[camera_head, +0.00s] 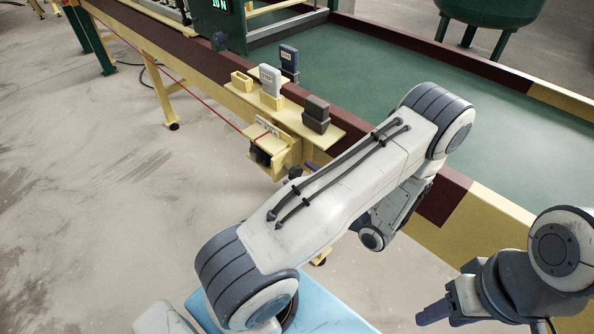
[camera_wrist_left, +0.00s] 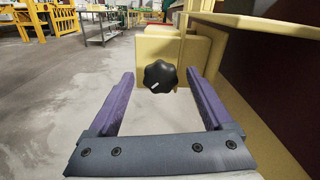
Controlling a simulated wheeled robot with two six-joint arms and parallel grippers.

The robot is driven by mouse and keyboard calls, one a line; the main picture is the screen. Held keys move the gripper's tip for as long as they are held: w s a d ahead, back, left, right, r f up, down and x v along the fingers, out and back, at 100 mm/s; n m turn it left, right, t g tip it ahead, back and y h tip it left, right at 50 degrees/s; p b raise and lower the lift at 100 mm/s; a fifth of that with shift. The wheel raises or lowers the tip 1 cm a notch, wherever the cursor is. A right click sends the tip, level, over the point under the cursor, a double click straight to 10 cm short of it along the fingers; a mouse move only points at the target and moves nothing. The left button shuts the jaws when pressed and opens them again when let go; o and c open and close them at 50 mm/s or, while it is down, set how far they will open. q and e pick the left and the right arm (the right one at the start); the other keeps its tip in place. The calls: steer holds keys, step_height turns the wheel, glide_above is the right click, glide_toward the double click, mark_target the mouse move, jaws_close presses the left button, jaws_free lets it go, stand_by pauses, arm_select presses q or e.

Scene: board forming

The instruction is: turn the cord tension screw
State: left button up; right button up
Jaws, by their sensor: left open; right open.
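The tension screw is a black lobed knob with a white mark (camera_wrist_left: 160,76), on the face of a cream block (camera_wrist_left: 165,48). It also shows small and dark in the head view (camera_head: 295,171), beside the yellow bracket (camera_head: 283,160). My left gripper (camera_wrist_left: 160,74) is open, with the knob appearing between its purple fingertips and apart from both; the exact depth gap is unclear. In the head view my left arm hides most of that gripper, and only a bit of purple finger shows. My right gripper (camera_head: 436,313) is at the lower right, away from the knob, with its purple fingers visible.
A red cord (camera_head: 200,94) runs along the table side to the bracket. The table's side stands close on the right in the wrist view.

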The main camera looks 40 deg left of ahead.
arm_select(q)
steer(key=shift+w+a, duration=0.1)
steer(key=shift+a, duration=1.05)
jaws_close()
steer(key=shift+m+p, duration=0.3)
